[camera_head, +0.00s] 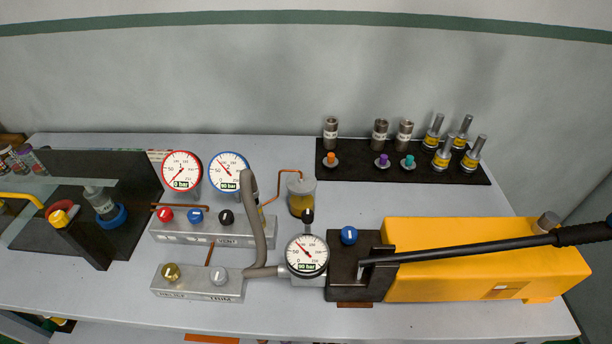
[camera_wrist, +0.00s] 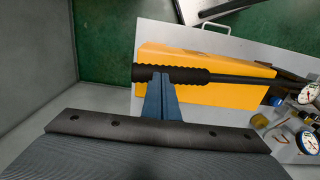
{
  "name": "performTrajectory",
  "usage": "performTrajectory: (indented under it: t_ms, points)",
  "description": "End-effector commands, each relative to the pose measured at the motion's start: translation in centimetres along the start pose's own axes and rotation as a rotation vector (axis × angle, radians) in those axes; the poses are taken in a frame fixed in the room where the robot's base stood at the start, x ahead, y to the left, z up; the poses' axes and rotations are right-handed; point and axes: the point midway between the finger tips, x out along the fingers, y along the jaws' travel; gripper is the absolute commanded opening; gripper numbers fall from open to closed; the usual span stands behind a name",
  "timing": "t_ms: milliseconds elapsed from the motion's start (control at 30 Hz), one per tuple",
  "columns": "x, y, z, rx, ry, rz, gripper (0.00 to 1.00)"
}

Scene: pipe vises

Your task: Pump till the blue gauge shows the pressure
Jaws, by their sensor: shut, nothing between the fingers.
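The blue-rimmed gauge (camera_head: 228,171) stands on the back valve block in the head view, and its display appears to read 90 bar. The yellow hand pump (camera_head: 450,268) lies at the right, with its long black lever (camera_head: 465,247) slanting up to the right. The pump's own gauge (camera_head: 306,255) also appears to show 90 bar. In the wrist view, my gripper (camera_wrist: 161,78) is shut and empty, its fingertips at the lever's ribbed grip (camera_wrist: 182,74). I cannot tell whether they touch it.
A red-rimmed gauge (camera_head: 182,171) reads 0 bar. Valve blocks with coloured knobs (camera_head: 200,232) and a grey hose (camera_head: 258,215) stand left of the pump. A black rack (camera_head: 350,168) of fittings lies behind. A clear guard (camera_head: 80,190) is at the left.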

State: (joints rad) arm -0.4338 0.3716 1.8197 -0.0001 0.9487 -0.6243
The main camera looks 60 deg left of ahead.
Motion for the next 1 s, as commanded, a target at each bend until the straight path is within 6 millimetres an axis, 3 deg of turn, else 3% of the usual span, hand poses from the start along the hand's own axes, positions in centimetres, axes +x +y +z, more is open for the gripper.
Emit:
performTrajectory:
  t_ms: [1000]
  points:
    - [2.3, 0.4, 0.0, 0.0, -0.002, -0.002, 0.0]
